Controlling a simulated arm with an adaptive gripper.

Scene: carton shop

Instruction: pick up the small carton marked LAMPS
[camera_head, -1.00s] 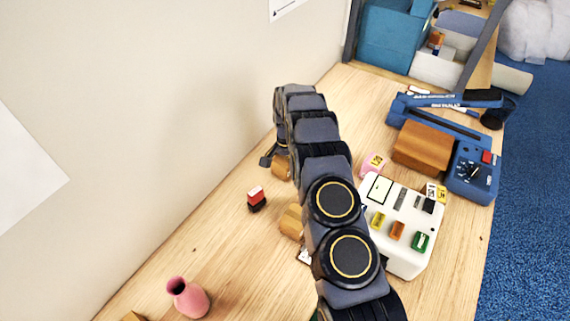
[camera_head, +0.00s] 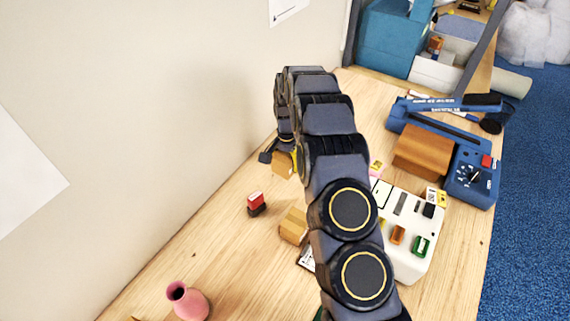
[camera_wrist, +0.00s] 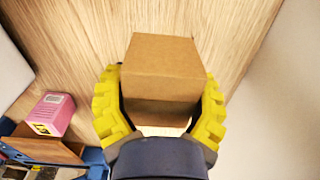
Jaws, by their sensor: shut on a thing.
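A small brown carton (camera_head: 282,164) is at my gripper near the wall side of the bench. In the wrist view the same plain carton (camera_wrist: 163,62) sits between the two yellow fingers of my gripper (camera_wrist: 161,82), which are shut on its sides. No marking shows on its visible faces, so I cannot read LAMPS. Whether it is clear of the wood is hard to tell. A second small carton (camera_head: 293,226) stands on the bench nearer the camera, partly behind my arm; its label is not readable.
A red and black stamp (camera_head: 256,204) stands on the bench (camera_head: 225,245). A pink vase (camera_head: 188,302) is at the front. A white box with coloured blocks (camera_head: 408,255) and a blue machine (camera_head: 476,178) with a brown block (camera_head: 423,150) are right of my arm. The wall is close on the left.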

